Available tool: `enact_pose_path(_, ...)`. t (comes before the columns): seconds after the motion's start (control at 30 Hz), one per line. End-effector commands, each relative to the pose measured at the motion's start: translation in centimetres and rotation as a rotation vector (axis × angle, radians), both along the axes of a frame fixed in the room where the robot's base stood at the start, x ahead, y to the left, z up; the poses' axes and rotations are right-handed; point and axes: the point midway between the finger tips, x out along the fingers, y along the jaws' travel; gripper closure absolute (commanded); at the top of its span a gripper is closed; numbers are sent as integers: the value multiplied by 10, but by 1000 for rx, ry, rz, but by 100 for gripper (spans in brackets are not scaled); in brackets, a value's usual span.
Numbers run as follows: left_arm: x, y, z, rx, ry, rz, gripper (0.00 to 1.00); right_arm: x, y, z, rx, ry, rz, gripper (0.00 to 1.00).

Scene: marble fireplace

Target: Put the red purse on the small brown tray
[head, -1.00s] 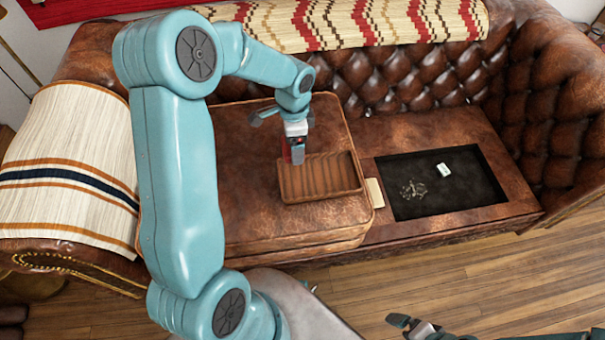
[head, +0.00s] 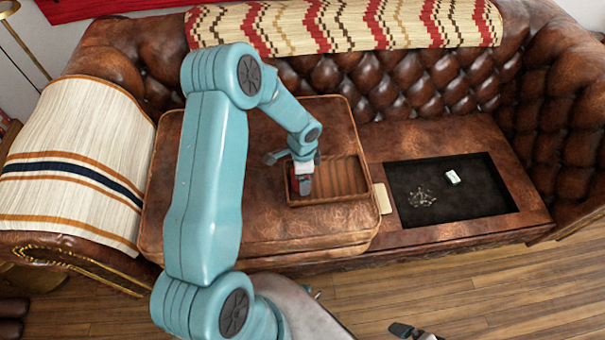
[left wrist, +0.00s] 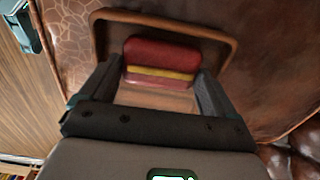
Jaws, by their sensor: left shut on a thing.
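The small brown tray (head: 340,178) lies on the brown leather sofa cushion in the head view, and its rim (left wrist: 225,38) arches around the jaws in the left wrist view. My left gripper (head: 304,190) is at the tray's left part and points down. It is shut on the red purse (left wrist: 160,54), which shows a red body with a yellow band between the two fingers. In the head view only a bit of the purse's red (head: 293,187) shows beside the gripper. I cannot tell whether the purse touches the tray floor. My right gripper (head: 408,331) is at the bottom edge, partly cut off.
Right of the cushion, a black recessed panel (head: 425,210) holds a small white item (head: 453,177) and some small pale bits. A beige card-like piece (head: 382,198) lies between. The tufted sofa back (head: 410,85) stands behind, and a striped blanket (head: 70,175) covers the left arm.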

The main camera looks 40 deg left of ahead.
Motion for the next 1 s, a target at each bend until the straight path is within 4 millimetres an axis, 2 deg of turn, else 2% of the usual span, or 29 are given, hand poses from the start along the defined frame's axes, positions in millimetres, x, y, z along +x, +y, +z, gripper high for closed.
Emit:
enact_pose_path(0.17,0,0,-5,0,0,0,42,0,0,-5,0,0,0,0)
enact_pose_path(0.2,0,0,-3,0,0,0,1,0,0,-4,0,0,0,0)
enact_pose_path(0.43,0,0,-2,0,1,-1,0,0,0,-2,0,0,0,0)
enact_pose_path(0.57,0,0,8,2,-1,-1,0,0,0,2,0,0,0,0)
enact_pose_path(0.9,1,0,84,3,-3,0,0,0,0,13,0,0,0,0)
enact_pose_path(1.0,0,0,102,1,-2,0,0,0,0,15,0,0,0,0)
